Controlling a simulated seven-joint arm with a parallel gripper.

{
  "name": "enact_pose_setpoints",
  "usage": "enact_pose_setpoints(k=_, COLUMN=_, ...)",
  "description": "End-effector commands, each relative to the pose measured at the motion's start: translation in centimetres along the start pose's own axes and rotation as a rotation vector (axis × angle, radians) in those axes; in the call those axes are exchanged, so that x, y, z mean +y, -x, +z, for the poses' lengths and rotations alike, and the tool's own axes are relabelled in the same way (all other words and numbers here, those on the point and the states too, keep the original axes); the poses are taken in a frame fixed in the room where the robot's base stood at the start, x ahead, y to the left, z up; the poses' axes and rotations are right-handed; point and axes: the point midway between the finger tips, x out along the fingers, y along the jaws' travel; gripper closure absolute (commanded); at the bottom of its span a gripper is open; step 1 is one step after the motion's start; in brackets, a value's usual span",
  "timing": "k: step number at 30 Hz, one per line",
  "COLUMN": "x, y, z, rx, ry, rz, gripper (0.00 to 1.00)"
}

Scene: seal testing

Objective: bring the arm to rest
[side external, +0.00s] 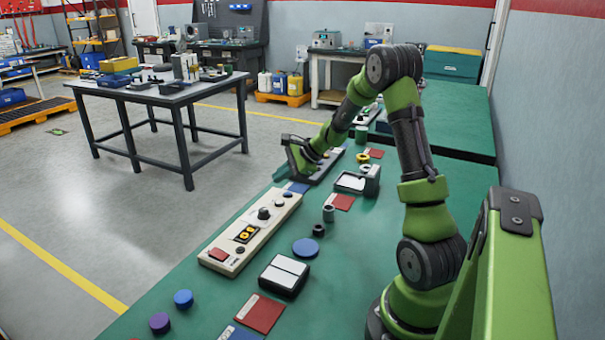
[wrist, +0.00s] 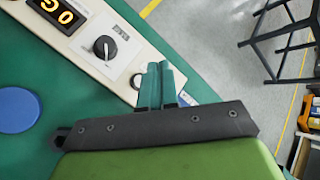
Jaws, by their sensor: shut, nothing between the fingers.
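My green arm reaches over the green bench (side external: 190,290) in the side external view. My gripper (side external: 296,176) is low near the bench's far left edge, by the far end of the beige control panel. In the wrist view my gripper (wrist: 160,75) shows two teal fingers side by side, closed together with nothing between them. The beige control panel (side external: 262,234) has a lit display, a black knob and a red button. In the wrist view the panel (wrist: 125,75) lies beyond the fingers; whether they touch it I cannot tell.
A blue disc (side external: 306,248), a black box with white lids (side external: 284,275), small cylinders (side external: 328,213) and a red card (side external: 260,313) lie on the bench. A white-and-dark tray (side external: 351,183) is right of my gripper. A separate grey table (side external: 160,95) stands across the floor.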

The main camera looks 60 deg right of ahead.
Motion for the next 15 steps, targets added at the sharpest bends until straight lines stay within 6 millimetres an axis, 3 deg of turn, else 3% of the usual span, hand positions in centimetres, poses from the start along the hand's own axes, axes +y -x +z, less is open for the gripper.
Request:
enact_pose_setpoints(k=5, x=0.1, y=0.0, z=0.0, rx=-0.001, ry=0.008, rz=0.003, gripper=1.0)
enact_pose_setpoints(k=9, x=2.4, y=0.1, z=-0.1, rx=0.006, ry=0.073, rz=0.076, gripper=1.0)
enact_pose_setpoints(k=11, x=3.6, y=0.9, z=1.3, rx=0.005, ry=0.158, rz=0.122, gripper=1.0)
enact_pose_setpoints(k=15, x=6.7, y=3.6, z=6.6, rx=-0.011, ry=0.436, rz=0.225, gripper=1.0)
